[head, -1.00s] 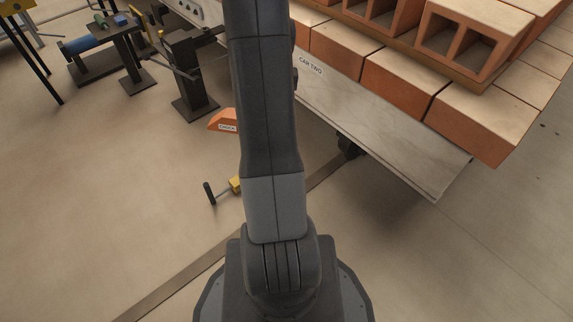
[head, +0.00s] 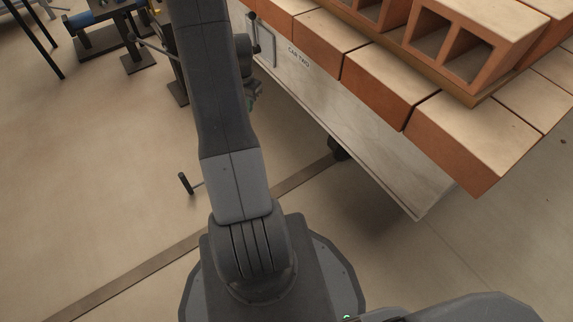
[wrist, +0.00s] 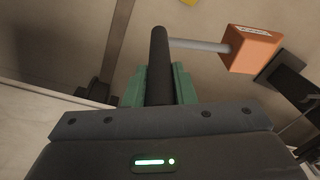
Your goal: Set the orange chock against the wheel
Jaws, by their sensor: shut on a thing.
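The orange chock (wrist: 254,49) shows at the upper right of the wrist view, joined by a grey rod to a black handle (wrist: 159,65). My gripper (wrist: 158,88) has its green fingers shut on that handle. Whether the chock touches the floor I cannot tell. In the head view my gripper (head: 251,98) is partly behind my arm, beside the car, and the chock is hidden. A dark wheel (head: 338,149) shows under the edge of car two (head: 350,140).
Car two carries hollow bricks (head: 460,40) that overhang its side. A separate black-handled thing (head: 185,183) lies on the floor left of my arm. Dark stands (head: 130,60) are at the upper left. Floor at the lower left is clear.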

